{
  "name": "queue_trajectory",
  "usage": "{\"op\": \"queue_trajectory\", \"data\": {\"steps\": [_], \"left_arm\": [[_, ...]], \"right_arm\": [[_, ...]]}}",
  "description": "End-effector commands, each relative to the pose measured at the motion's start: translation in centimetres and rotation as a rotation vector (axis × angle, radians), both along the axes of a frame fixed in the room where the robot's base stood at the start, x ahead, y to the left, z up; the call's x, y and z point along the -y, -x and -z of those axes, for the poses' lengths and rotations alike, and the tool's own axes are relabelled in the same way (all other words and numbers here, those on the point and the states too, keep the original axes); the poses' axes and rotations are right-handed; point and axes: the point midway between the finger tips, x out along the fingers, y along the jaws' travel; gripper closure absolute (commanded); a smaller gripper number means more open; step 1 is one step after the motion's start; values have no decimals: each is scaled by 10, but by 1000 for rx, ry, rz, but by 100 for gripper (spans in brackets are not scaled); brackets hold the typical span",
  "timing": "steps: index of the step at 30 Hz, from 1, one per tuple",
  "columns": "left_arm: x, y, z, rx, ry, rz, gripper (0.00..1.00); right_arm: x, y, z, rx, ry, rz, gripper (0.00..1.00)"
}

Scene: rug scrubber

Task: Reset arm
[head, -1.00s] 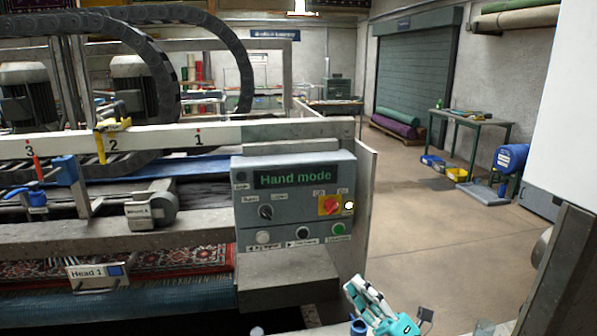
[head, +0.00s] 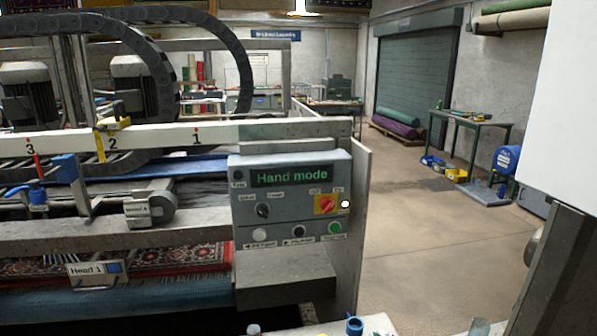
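The grey control box (head: 292,205) stands at the right end of the scrubber and its display reads "Hand mode". It carries a red switch on a yellow plate (head: 325,204), a dark selector knob (head: 263,210), and white, dark and green buttons (head: 335,228) in a row. Only small teal and blue parts of my own arm show at the bottom edge, below the box and apart from it. No fingers of my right gripper show. My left gripper is not in view.
A white rail (head: 60,142) numbered 1 to 3 crosses the machine. A red patterned rug (head: 190,260) lies under the head. A side panel (head: 361,200) stands right of the box. Open floor (head: 430,270) lies to the right, with a workbench (head: 470,122) beyond.

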Motion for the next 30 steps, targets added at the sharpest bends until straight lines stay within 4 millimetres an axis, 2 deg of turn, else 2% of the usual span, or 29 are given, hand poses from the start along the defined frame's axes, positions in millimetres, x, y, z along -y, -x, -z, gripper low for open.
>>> {"op": "queue_trajectory", "data": {"steps": [1,3,7,12,18,25,30], "left_arm": [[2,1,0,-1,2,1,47],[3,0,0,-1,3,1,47],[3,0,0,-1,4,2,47],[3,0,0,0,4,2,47],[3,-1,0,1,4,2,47],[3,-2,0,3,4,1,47],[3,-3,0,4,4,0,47]], "right_arm": [[6,19,21,-124,-65,49,100],[14,47,48,-297,-151,122,100],[24,106,87,-583,-283,250,100],[29,170,113,-835,-382,374,100],[31,231,125,-1045,-448,483,100],[31,293,127,-1242,-497,593,100],[29,283,165,-1258,-489,599,100]]}}
